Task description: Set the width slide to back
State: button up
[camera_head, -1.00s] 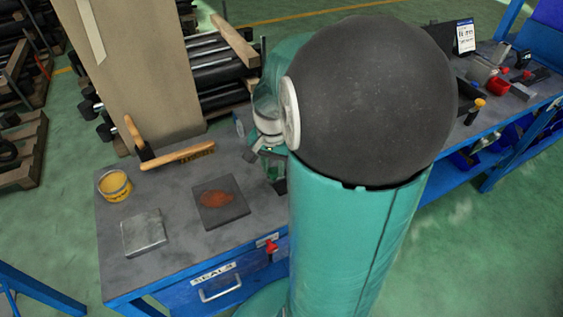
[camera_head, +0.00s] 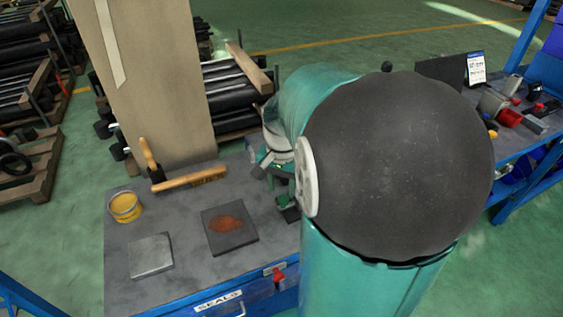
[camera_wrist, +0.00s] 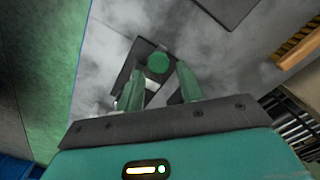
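In the wrist view a green round knob (camera_wrist: 158,62) stands on a dark plate (camera_wrist: 128,72) on the grey bench top. It looks like the slide's knob, but I cannot read any back or front marking. My gripper (camera_wrist: 161,78) is open, with one green finger on each side of the picture's middle and the knob just beyond, between the tips. I cannot tell whether the fingers touch it. In the head view my gripper is small and partly hidden by my own arm, at the bench's right part, near a dark item (camera_head: 291,214).
A red knob (camera_head: 278,276) sits on the front edge. A tall tan panel (camera_head: 150,80) stands behind.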

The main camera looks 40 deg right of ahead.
aim_at(281, 199)
notch_tip(281, 199, up, 10)
jog(key=shift+r, duration=0.2)
jog(key=shift+a, duration=0.15)
dwell(0.4)
jog(key=s+a+n+t, duration=0.2)
jog(key=a+n, duration=0.4)
jog(key=a, duration=0.3)
jog(key=s+a+r+n+t, duration=0.1)
jog(key=s+a+n+t, duration=0.2)
jog(key=a+n, duration=0.3)
jog(key=s+a, duration=0.1)
jog(key=a, duration=0.2)
jog(key=shift+a+t, duration=0.3)
jog(key=shift+a, duration=0.1)
